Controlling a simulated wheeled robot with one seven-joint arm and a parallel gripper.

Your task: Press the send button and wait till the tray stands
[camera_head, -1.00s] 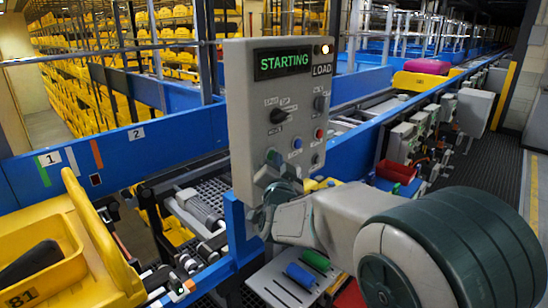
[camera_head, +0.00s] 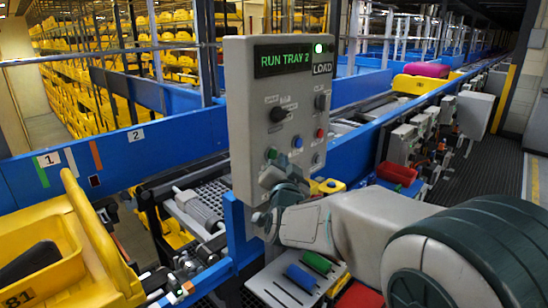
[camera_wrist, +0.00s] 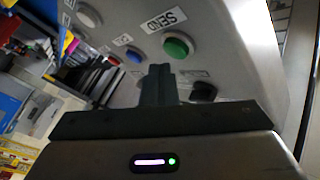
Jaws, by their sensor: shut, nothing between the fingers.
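My gripper (camera_head: 270,190) is shut and empty, just below the panel's lower buttons. In the wrist view my fingertips (camera_wrist: 160,68) point toward the panel near the green button and look apart from it. A yellow tray (camera_head: 85,225) marked 81 stands at left with a dark object in it.
Blue rails (camera_head: 120,150) with marks 1 and 2 run behind the panel. A small shelf (camera_head: 270,285) below holds a blue and a green item. A red bin (camera_head: 396,173) and grey boxes line the conveyor at right. A pink object rides in a yellow tray (camera_head: 415,84) farther back.

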